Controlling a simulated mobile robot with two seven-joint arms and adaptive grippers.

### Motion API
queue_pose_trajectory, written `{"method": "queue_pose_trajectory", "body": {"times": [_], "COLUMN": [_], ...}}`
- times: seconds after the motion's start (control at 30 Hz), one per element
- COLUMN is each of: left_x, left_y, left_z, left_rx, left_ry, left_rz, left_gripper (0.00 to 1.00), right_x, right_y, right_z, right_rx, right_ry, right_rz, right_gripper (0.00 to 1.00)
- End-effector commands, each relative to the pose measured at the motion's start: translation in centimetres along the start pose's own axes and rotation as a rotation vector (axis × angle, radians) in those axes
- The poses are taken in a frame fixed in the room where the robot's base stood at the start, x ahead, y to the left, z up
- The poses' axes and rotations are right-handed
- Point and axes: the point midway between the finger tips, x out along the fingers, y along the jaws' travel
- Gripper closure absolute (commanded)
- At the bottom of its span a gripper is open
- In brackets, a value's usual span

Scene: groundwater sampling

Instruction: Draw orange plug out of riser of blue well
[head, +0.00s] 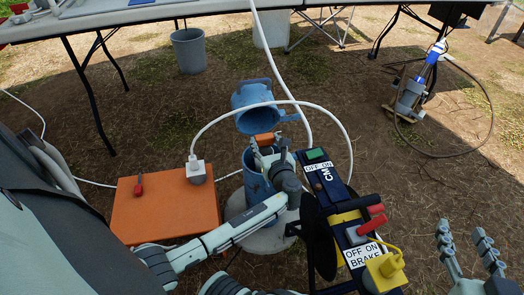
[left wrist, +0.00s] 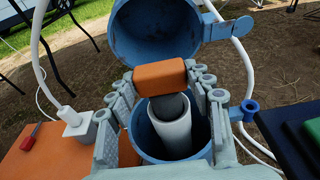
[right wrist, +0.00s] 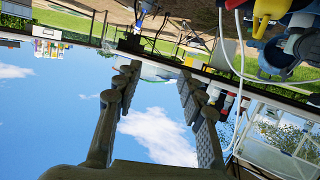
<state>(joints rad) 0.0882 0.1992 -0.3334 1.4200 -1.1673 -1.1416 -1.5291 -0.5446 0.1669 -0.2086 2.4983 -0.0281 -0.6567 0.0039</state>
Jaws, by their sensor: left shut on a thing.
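The blue well (head: 257,172) stands upright with its blue lid (head: 253,103) swung open; it also shows in the left wrist view (left wrist: 143,132). The white riser (left wrist: 170,135) stands inside the well. My left gripper (head: 264,145) is over the well, shut on the orange plug (left wrist: 160,77) by its block-shaped top. The plug's dark grey lower part (left wrist: 172,104) shows at the riser's mouth; I cannot tell whether its end is inside. My right gripper (head: 468,255) is open and empty, off to the right, its fingers apart in the right wrist view.
An orange case (head: 165,212) with a white plug-like fitting stands left of the well. A control box (head: 322,180) with switches stands close on the right. A white hose (head: 345,140) loops around the well. Bare ground lies behind, below a table (head: 130,15).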

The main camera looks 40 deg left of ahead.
Motion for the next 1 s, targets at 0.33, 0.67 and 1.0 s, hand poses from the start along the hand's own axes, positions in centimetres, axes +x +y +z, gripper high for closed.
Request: {"method": "queue_pose_trajectory", "body": {"times": [0.33,0.67,1.0], "left_x": [-0.1,-0.1,-0.1], "left_y": [0.0,0.0,0.0], "left_z": [0.3,0.5,0.7], "left_rx": [0.000,0.000,0.000], "left_ry": [0.000,0.000,0.000], "left_rz": [0.000,0.000,0.000], "left_gripper": [0.72,0.72,0.72], "right_x": [-0.2,-0.4,-0.7], "right_y": [0.9,1.2,1.9], "right_z": [1.4,2.6,3.8], "right_rx": [-0.007,-0.011,-0.016], "right_ry": [-0.065,-0.124,-0.183], "right_rz": [0.019,0.026,0.039], "right_gripper": [0.60,0.60,0.60]}}
